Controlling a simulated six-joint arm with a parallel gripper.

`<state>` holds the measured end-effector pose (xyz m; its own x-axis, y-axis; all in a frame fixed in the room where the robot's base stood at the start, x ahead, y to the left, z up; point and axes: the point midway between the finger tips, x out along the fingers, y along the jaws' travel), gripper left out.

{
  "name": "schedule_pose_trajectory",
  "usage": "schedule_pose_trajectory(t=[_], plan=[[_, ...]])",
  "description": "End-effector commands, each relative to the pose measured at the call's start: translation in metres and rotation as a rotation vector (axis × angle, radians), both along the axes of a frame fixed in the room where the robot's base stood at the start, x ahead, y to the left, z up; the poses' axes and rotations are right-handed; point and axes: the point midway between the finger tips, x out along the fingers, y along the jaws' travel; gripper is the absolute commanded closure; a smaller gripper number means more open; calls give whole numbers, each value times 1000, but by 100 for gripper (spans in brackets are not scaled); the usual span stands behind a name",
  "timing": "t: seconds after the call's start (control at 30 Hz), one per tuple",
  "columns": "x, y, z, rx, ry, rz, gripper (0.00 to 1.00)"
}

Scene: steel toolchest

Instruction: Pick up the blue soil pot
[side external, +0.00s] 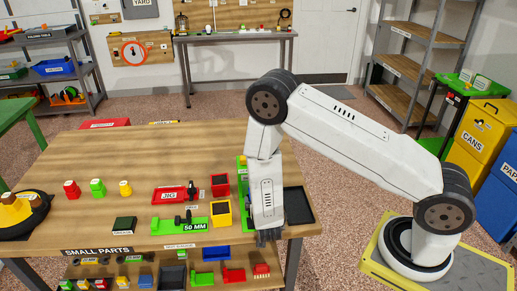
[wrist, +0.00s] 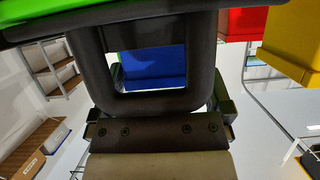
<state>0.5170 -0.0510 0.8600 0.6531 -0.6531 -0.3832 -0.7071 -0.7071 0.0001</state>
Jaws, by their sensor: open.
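My gripper (side external: 268,237) points down at the front right of the wooden workbench, beside the black tray, with its jaws open. In the wrist view, a blue surface (wrist: 152,68) shows through the square opening of a dark frame; it looks like the blue pot, but only part of it is visible. In the side view I cannot make out the blue pot on the bench top; my arm covers that area. I cannot tell whether the jaws touch it.
A red pot (side external: 220,184) and a yellow pot (side external: 221,213) stand just left of my arm. A black tray (side external: 298,206) lies to its right. A green 50 MM fixture (side external: 180,225) and a red jig (side external: 175,194) are further left. A blue bin (side external: 216,253) sits below the bench's front edge.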

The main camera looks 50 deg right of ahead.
Motion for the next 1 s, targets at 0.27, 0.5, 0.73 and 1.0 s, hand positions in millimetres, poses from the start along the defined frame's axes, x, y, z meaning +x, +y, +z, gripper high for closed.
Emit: schedule_pose_trajectory(t=[0.27,0.5,0.73,1.0], plan=[[0,0,0,0,0,0,60],[0,0,0,0,-1,0,84],[0,0,3,-1,-2,0,84],[1,0,18,-1,-2,0,84]])
